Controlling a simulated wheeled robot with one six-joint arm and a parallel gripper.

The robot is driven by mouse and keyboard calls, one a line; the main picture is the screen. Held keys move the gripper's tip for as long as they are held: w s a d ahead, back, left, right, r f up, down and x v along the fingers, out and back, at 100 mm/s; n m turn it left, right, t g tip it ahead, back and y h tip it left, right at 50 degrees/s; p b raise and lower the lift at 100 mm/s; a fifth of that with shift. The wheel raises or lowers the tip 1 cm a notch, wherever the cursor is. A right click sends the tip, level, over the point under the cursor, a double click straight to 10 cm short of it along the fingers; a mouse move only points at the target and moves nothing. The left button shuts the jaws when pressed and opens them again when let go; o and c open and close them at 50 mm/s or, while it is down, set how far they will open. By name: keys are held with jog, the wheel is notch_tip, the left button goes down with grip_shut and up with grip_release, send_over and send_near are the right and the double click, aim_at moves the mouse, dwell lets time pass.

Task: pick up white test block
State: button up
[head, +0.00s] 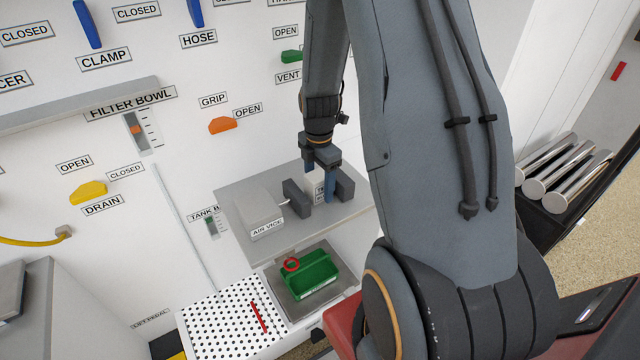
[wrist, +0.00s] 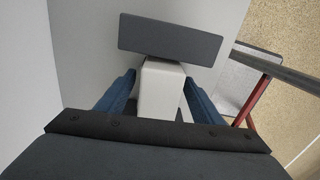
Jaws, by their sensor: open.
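The white test block (wrist: 160,90) stands between the two blue fingers of my gripper (wrist: 160,80) in the wrist view. The fingers are open, one on each side of it, with narrow gaps showing. In the head view my gripper (head: 320,186) points down over the air vice (head: 265,218), and the block (head: 317,192) shows only partly between the vice's dark jaws (head: 297,198). One dark jaw (wrist: 170,38) lies just beyond the block in the wrist view. I cannot tell whether the jaws touch the block.
The vice sits on a grey shelf (head: 238,200) against a white panel with labelled levers. Below are a green bin (head: 308,278) and a perforated white board (head: 215,318) with a red stick (head: 259,317). Metal cylinders (head: 565,172) lie on a dark rack at right.

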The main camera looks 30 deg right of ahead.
jog(key=shift+f, duration=0.45)
jog(key=c, duration=1.3)
jog(key=shift+c, duration=0.3)
jog(key=shift+r, duration=0.1)
